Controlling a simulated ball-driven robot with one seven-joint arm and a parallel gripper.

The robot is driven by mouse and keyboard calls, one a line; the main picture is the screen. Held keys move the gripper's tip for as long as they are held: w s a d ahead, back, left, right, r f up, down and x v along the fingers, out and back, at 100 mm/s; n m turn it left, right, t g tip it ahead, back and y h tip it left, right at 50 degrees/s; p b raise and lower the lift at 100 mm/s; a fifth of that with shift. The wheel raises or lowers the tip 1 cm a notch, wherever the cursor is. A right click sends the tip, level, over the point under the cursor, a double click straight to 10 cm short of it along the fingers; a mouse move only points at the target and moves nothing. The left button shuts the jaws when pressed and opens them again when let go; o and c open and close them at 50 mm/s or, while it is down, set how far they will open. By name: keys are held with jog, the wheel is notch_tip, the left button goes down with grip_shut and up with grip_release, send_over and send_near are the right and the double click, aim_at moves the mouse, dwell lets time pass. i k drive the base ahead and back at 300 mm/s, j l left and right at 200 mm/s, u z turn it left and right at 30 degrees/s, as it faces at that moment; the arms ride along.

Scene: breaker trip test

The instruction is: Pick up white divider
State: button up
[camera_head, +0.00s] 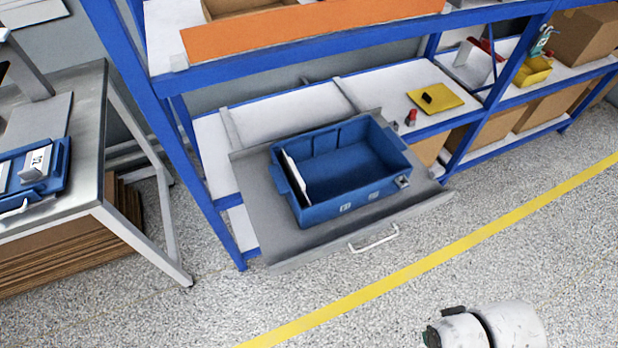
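A thin white divider (296,178) stands inside the blue bin (340,208), near its left end wall, leaning slightly. Its lower edge is hidden behind the bin's front wall. The rest of the bin looks empty. The bin sits on a grey pull-out shelf (300,244) with a white handle. A white and dark part of my arm shows at the bottom right, well apart from the bin. No gripper fingers are visible.
A blue rack post (165,120) stands left of the bin, and an orange-fronted shelf (300,28) hangs above. A metal table (85,170) with a blue tray (60,185) stands at left. A yellow tray (435,96) lies behind right. The speckled floor in front is clear.

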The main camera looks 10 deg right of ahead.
aim_at(299, 183)
jog(key=i+l+u, duration=0.25)
jog(key=i, duration=0.25)
jog(key=i+l+u, duration=0.25)
jog(key=i, duration=0.25)
jog(key=j, duration=0.1)
